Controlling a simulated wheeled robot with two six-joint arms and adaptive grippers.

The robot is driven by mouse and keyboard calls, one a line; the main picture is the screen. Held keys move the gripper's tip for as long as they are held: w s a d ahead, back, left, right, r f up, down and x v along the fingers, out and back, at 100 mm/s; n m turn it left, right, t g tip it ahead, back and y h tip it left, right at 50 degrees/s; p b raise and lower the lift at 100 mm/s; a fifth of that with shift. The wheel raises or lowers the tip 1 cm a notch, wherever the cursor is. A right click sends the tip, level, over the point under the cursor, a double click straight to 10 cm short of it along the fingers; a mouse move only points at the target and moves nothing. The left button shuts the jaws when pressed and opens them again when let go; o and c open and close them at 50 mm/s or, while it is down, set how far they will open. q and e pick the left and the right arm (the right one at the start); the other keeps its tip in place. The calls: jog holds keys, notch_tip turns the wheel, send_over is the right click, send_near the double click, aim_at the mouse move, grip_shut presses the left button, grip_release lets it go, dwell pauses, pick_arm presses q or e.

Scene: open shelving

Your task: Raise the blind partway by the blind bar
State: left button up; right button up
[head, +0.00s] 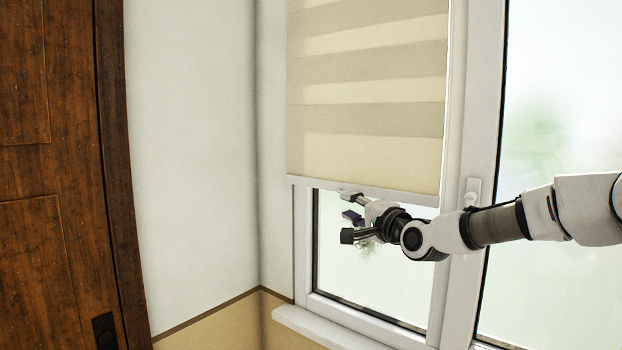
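The blind (367,85) is cream and beige striped and hangs over the left window pane. Its pale blind bar (318,184) runs along the bottom edge, with clear glass showing below it. My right gripper (349,216) is just under the middle of the bar, pointing left, with its fingers spread apart and nothing seen between them. Its upper finger is close to the bar's lower edge; I cannot tell whether they touch. My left gripper is not in view.
A white window frame (465,130) with a handle (472,190) stands right of the blind, behind my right arm. A white sill (325,328) juts out below. A brown wooden door (50,180) is at the left, with bare wall (190,150) between.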

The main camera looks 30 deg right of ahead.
aim_at(343, 191)
jog(key=shift+m, duration=0.3)
jog(key=w+p, duration=0.1)
jog(key=w, duration=0.1)
jog(key=w+d+r+p, duration=0.1)
jog(key=w, duration=0.1)
jog(key=w+p, duration=0.2)
jog(key=w, duration=0.1)
jog(key=shift+d+r, duration=0.25)
jog(key=shift+r, duration=0.15)
jog(key=shift+w+f, duration=0.1)
jog(key=shift+w, duration=0.05)
jog(key=shift+s+d, duration=0.3)
jog(key=shift+d, duration=0.2)
jog(key=c, duration=0.4)
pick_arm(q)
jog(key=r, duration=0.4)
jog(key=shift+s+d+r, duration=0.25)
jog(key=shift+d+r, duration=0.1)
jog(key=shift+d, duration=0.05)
pick_arm(e)
grip_shut()
